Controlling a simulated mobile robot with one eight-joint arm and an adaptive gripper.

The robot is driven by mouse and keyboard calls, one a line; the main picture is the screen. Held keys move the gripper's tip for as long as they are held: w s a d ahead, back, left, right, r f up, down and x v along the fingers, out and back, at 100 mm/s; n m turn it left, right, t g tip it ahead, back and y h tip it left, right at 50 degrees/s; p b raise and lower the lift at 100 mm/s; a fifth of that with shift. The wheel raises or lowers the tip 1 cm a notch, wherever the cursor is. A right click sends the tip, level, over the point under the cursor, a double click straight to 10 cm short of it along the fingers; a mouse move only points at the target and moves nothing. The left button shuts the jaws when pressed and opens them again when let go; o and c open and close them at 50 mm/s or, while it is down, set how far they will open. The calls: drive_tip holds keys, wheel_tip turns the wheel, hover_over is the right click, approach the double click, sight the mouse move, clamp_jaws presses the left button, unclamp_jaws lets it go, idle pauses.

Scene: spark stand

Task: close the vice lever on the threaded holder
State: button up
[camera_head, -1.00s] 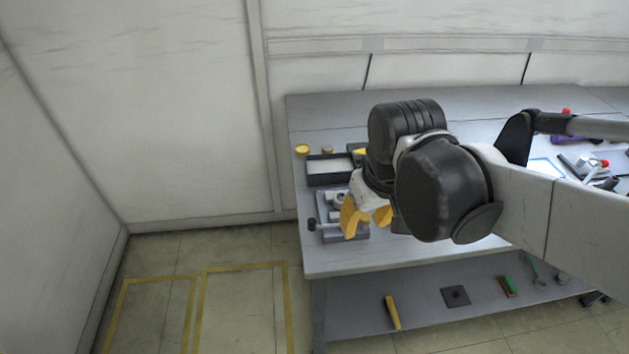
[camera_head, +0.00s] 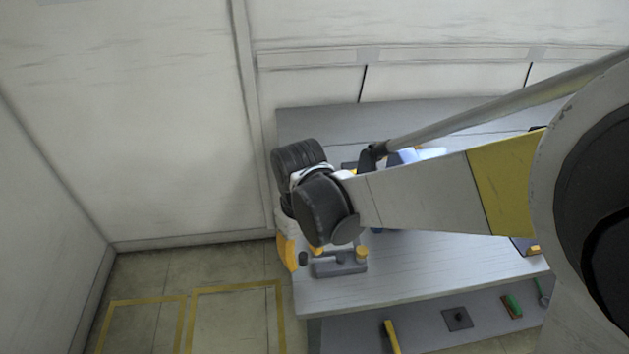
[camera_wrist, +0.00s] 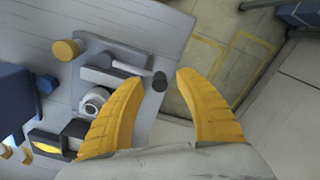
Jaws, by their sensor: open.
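The grey vice of the threaded holder (camera_head: 338,265) lies by the table's front left corner in the head view, partly hidden by my arm. The wrist view shows its long grey body (camera_wrist: 108,78) and a lever (camera_wrist: 132,68) ending in a black knob (camera_wrist: 160,82). The knob sticks out toward the table edge. My gripper (camera_wrist: 160,77) is open, its two yellow fingers on either side of the knob in that picture. I cannot tell whether they touch it. In the head view one yellow finger (camera_head: 287,252) shows left of the vice.
A yellow round knob (camera_wrist: 66,50) stands beside the vice. A white ring-shaped part (camera_wrist: 95,101) sits near the left finger. A dark blue object (camera_wrist: 20,95) is at the left. The table (camera_head: 420,270) ends close by, with open floor (camera_head: 235,320) beyond.

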drive_tip(key=shift+f, duration=0.65)
clamp_jaws()
